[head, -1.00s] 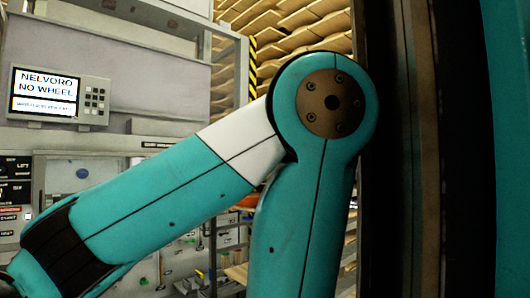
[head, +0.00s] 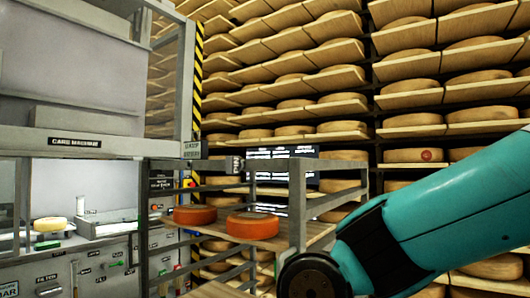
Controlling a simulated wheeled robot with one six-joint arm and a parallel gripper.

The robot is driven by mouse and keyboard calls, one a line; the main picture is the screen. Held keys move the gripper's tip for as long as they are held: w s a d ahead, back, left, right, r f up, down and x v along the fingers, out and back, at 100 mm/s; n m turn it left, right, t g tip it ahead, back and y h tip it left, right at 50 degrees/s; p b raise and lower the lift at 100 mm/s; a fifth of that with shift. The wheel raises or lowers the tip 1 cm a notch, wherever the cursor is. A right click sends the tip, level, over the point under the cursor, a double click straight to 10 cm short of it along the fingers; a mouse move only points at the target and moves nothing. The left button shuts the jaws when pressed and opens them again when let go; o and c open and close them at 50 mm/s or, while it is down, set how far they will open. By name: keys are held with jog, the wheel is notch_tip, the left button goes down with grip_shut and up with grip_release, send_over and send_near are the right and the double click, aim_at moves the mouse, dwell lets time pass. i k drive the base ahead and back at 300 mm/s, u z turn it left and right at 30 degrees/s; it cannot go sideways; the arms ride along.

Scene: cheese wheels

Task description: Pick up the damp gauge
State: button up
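I cannot make out a damp gauge in the head view. My teal arm reaches in from the right edge and slopes down to the left, ending in a dark round joint at the bottom. My gripper is not in view. The lower part of the rack and whatever lies behind my arm are hidden.
A grey metal rack (head: 328,204) holds orange cheese wheels (head: 252,226) on a wooden board, close to my arm. A grey care machine (head: 70,146) with a lit bay stands at left. Shelves of cheese wheels (head: 411,120) fill the back. A dark screen (head: 270,153) stands behind the rack.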

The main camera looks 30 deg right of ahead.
aim_at(193, 150)
jog(key=u, duration=1.4)
jog(key=i, duration=2)
jog(key=z, duration=2.6)
